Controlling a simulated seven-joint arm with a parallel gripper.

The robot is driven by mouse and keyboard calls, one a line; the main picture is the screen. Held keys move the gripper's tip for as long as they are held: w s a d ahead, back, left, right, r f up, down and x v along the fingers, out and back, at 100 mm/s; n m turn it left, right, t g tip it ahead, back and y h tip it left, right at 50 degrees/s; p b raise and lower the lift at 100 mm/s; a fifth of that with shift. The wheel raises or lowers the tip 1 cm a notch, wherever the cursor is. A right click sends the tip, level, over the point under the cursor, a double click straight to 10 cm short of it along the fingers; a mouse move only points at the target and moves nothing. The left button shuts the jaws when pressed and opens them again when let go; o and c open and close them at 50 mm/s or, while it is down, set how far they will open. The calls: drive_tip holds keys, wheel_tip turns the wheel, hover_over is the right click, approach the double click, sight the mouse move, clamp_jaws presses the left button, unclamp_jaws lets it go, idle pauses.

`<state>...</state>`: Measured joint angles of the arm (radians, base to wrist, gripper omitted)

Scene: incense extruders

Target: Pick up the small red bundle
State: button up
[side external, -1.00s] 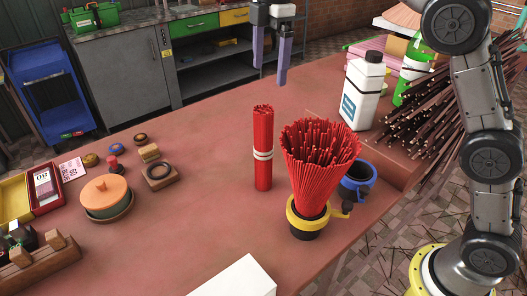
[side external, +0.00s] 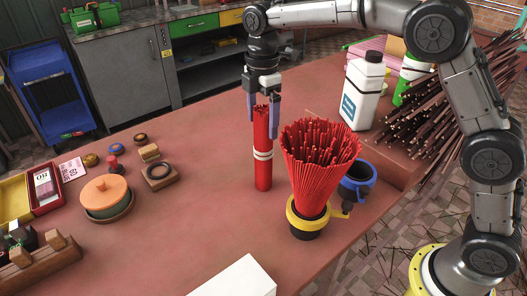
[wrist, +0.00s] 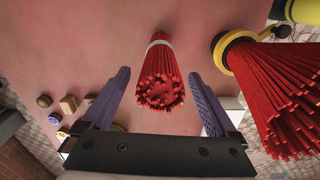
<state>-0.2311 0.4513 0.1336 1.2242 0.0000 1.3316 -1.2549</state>
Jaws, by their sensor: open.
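The small red bundle (side external: 263,172) stands upright on the reddish table, a tight column of red sticks with a white band around its middle. In the wrist view the bundle (wrist: 160,85) is seen from above, its stick ends between and slightly beyond the fingers. My gripper (side external: 263,112) is open, its purple fingers on either side of the bundle's top. In the wrist view both fingers of my gripper (wrist: 158,90) show a gap to the bundle, so neither appears to touch it.
A larger fanned red bundle (side external: 318,165) stands in a yellow-ringed black holder (side external: 307,226) close on the right. Behind it are a blue-rimmed cup (side external: 359,177) and a white bottle (side external: 362,92). An orange-lidded pot (side external: 106,193) sits at the left.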

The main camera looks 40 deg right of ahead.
sight(263, 132)
drive_tip(key=shift+d+f, duration=0.15)
drive_tip(key=shift+f, duration=1.75)
clamp_jaws()
drive_tip(key=shift+r, duration=0.1)
